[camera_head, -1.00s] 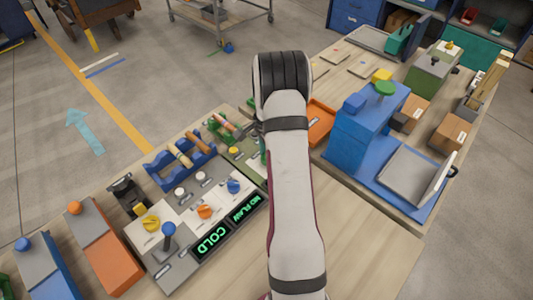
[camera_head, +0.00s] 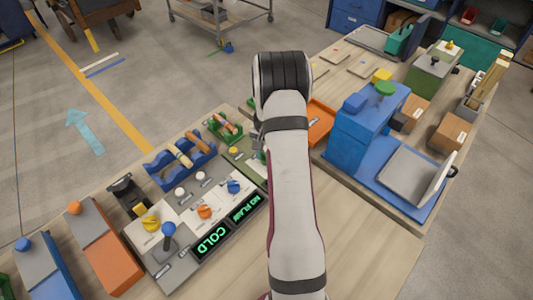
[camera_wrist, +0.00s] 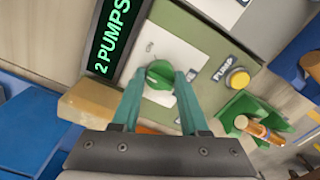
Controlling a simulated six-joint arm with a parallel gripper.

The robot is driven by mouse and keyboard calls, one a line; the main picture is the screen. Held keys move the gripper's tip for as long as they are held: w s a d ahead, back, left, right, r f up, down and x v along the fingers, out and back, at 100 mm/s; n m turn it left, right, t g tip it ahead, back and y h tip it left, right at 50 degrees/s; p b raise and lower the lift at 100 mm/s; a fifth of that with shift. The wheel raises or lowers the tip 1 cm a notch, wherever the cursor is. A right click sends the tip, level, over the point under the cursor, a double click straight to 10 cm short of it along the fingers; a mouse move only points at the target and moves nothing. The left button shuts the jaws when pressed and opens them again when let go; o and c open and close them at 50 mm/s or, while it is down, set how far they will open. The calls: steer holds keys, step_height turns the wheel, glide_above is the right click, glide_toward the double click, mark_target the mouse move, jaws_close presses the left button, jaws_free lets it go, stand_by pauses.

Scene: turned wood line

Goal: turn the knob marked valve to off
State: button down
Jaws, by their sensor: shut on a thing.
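In the wrist view a green knob (camera_wrist: 159,73) stands on a white plate on a green panel (camera_wrist: 185,28). My gripper (camera_wrist: 160,80) has its two teal fingers on either side of this knob, shut on it. A small label (camera_wrist: 190,76) beside the knob is too small to read, so I cannot confirm which knob is marked valve. A dark display (camera_wrist: 113,40) beside it reads "2 PUMPS". In the head view my arm hides this knob. A yellow knob (camera_head: 151,222), an orange knob (camera_head: 204,211) and a blue knob (camera_head: 234,186) stand on nearby panels.
A yellow button (camera_wrist: 237,78) labelled PUMP and a green bin (camera_wrist: 255,112) with a wooden-handled item lie close to the right finger. A blue lever (camera_head: 169,230) and displays reading COLD (camera_head: 212,242) and NO FLAW (camera_head: 246,207) are at the left.

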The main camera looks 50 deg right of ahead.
steer(key=n, duration=0.4)
steer(key=shift+n, duration=0.3)
steer(key=n, duration=0.4)
steer(key=shift+n, duration=0.6)
steer(key=shift+c, duration=2.1)
jaws_free()
step_height(320, 180, up, 16)
steer(key=shift+f, duration=0.1)
